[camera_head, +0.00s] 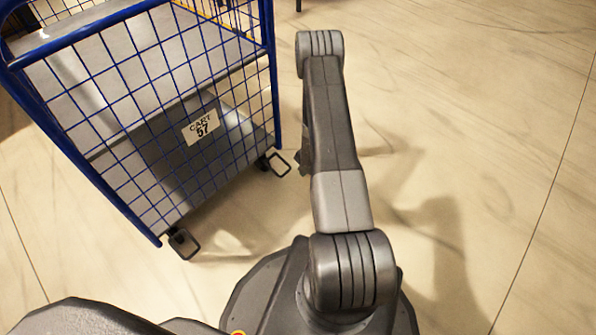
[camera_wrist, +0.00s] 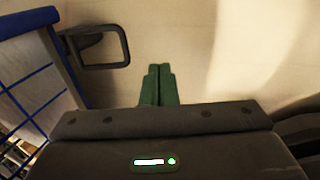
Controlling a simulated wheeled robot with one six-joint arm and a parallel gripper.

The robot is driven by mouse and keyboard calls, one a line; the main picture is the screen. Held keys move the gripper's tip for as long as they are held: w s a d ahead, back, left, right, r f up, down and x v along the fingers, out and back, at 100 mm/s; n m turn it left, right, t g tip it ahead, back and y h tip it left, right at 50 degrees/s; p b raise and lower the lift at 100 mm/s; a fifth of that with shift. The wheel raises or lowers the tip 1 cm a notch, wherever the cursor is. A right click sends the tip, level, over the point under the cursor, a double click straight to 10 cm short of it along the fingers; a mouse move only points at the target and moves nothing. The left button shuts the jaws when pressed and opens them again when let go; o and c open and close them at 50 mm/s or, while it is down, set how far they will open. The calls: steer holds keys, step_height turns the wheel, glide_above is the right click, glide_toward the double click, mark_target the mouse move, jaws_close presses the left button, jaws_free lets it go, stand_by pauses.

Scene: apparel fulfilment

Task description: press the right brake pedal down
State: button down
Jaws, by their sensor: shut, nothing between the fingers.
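The right brake pedal (camera_head: 279,164) is a dark metal loop at the foot of the cart's right corner post. It stands out over the floor beside the caster. In the wrist view the loop (camera_wrist: 104,46) lies at the upper left, to the left of my gripper and apart from it. My gripper (camera_wrist: 158,72) shows as two green fingers held together, with nothing between them. In the head view the gripper is mostly hidden by my arm. The left brake pedal (camera_head: 187,243) is a similar loop at the cart's near left corner.
The blue wire cart (camera_head: 104,153) with grey shelves stands at the left, with a "CART 57" label (camera_head: 201,127). Its mesh side is close to my arm's left. Pale tiled floor (camera_head: 480,120) is open to the right.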

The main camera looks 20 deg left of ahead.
steer(key=shift+s+d+r, duration=0.25)
steer(key=shift+d+r, duration=0.35)
steer(key=shift+r, duration=0.05)
steer(key=shift+s+d+r, duration=0.25)
steer(key=shift+d+r, duration=0.3)
steer(key=shift+r, duration=0.1)
